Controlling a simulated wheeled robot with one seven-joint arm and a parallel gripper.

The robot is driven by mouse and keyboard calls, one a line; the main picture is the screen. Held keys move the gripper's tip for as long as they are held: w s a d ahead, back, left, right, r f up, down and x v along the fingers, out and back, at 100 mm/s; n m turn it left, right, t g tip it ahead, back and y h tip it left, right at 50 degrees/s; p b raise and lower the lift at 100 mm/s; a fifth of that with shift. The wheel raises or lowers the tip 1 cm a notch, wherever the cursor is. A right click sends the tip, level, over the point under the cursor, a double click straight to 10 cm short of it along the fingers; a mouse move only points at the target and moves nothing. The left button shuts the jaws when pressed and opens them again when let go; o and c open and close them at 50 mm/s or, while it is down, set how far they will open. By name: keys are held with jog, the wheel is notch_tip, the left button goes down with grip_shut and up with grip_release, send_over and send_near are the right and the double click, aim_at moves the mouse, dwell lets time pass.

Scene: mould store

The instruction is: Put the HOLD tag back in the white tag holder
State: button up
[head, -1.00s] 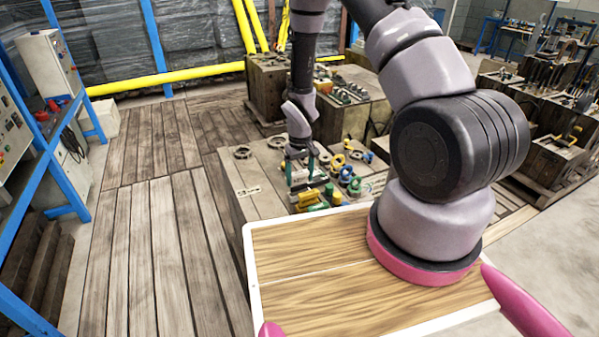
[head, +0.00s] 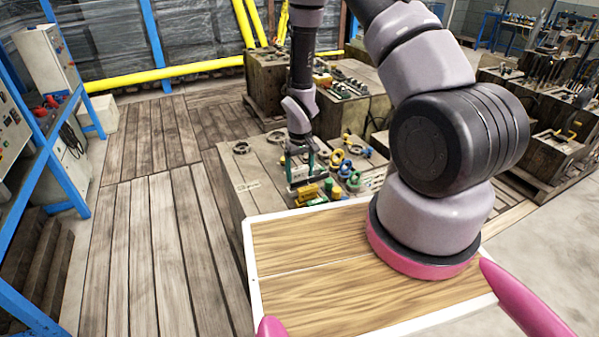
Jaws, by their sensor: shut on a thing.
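My gripper (head: 300,173) points down over the near wooden block, among the small parts on its top. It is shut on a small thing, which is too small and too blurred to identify. I cannot make out the HOLD tag for certain. I cannot pick out the white tag holder either. A small pale plate with dark marks (head: 248,186) lies on the block's left part, left of my gripper; its writing is unreadable.
The near wooden block (head: 247,207) carries yellow parts (head: 307,193) close below my gripper and coloured rings (head: 345,165) to its right. More loaded blocks (head: 270,88) stand behind. A blue rack (head: 62,180) stands left. The plank floor (head: 155,240) between is clear.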

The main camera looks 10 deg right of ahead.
jog(key=shift+f, duration=0.15)
jog(key=shift+f, duration=0.3)
jog(key=shift+f, duration=0.2)
dwell(0.7)
jog(key=shift+f, duration=0.4)
jog(key=shift+f, duration=0.5)
dwell(0.7)
jog(key=o, duration=1.2)
jog(key=shift+c, duration=0.2)
